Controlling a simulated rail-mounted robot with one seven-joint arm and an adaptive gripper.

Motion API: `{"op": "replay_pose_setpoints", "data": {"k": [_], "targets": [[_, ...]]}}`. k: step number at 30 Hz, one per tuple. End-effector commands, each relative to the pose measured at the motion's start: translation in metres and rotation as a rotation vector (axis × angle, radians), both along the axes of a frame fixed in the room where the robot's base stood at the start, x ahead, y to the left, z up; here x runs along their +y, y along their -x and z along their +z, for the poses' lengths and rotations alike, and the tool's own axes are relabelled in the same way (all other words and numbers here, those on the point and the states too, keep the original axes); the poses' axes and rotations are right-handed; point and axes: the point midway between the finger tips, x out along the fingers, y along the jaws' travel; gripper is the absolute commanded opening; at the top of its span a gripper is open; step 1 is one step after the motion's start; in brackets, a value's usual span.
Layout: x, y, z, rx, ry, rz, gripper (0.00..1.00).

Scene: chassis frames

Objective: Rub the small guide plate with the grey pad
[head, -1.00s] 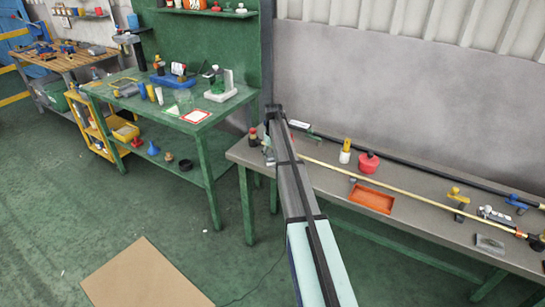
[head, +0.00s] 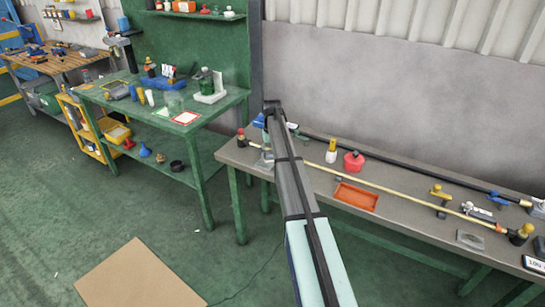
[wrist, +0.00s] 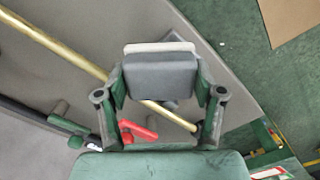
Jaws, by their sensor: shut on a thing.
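My gripper (wrist: 160,92) is shut on the grey pad (wrist: 160,76), a block with a pale strip (wrist: 160,47) along its far edge. In the wrist view, corners of a grey plate (wrist: 172,36) show behind the pad, which hides its middle. I cannot tell whether pad and plate touch. In the head view a small grey plate (head: 265,158) lies at the left end of the bench, beside my arm. Another grey plate (head: 471,240) lies near the right end. I cannot tell for sure which is the small guide plate. My arm hides the gripper in the head view.
A brass rod (head: 400,187) runs along the bench (head: 310,182), with a dark rod behind it. An orange tray (head: 356,196) and red pot (head: 354,161) stand mid-bench.

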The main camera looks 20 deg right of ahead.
Motion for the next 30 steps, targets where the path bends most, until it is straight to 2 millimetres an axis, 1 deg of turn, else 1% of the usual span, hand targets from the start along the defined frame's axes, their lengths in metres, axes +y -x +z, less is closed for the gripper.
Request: {"op": "replay_pose_setpoints", "data": {"k": [1, 3, 12, 16, 30], "targets": [[0.001, 0.0, 0.007, -0.001, 0.0, 0.001, 0.35], [0.001, -0.001, 0.014, -0.001, 0.0, 0.001, 0.35], [0.003, -0.001, 0.038, 0.0, 0.0, 0.004, 0.35], [0.004, -0.001, 0.041, 0.0, 0.0, 0.004, 0.35], [0.004, -0.001, 0.041, 0.0, 0.0, 0.004, 0.35]]}}
